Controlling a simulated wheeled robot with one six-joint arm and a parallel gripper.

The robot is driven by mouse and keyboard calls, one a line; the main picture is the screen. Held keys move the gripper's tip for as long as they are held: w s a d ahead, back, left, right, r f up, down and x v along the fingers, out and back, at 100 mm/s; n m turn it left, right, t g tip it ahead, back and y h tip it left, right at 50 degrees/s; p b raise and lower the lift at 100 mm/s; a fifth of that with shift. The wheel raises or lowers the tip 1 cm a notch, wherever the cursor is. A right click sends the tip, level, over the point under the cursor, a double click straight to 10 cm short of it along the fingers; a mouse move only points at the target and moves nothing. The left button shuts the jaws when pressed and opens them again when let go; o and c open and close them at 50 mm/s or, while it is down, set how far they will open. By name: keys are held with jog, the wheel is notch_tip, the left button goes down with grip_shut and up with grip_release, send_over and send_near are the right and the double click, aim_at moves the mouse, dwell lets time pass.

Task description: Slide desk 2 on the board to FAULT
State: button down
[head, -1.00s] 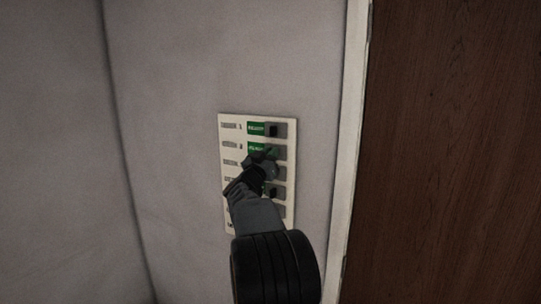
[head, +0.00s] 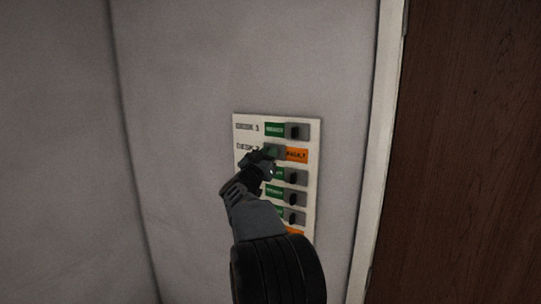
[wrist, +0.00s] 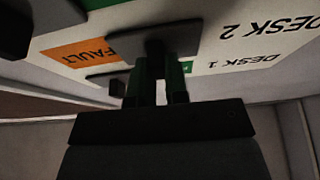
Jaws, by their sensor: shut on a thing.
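The cream status board (head: 240,180) is on the grey wall, with a slider in each row. In the DESK 2 row, the orange FAULT label (head: 297,155) shows at the right. It also shows in the wrist view (wrist: 78,52), upside down. The desk 2 slider (wrist: 180,35) stands to the DESK 2 name's side of FAULT, leaving that label uncovered. My gripper (head: 265,158) is at this slider, its fingers shut on the slider's knob. The knob is mostly hidden by the fingers. No green label shows in this row in the head view.
The desk 1 row (head: 275,129) above shows green, its slider at the right. Several rows below also show green; orange shows at the lowest visible row (head: 296,232), partly behind my arm. A pale frame edge (head: 378,150) and dark wood panel (head: 460,150) stand to the right.

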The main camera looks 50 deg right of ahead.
jog(key=c, duration=1.1)
grip_release()
jog(key=shift+w+a, duration=0.1)
jog(key=shift+w, duration=0.15)
jog(key=b+v, duration=0.5)
jog(key=v, duration=0.8)
jog(key=shift+s+a+f, duration=0.15)
jog(key=shift+a, duration=0.15)
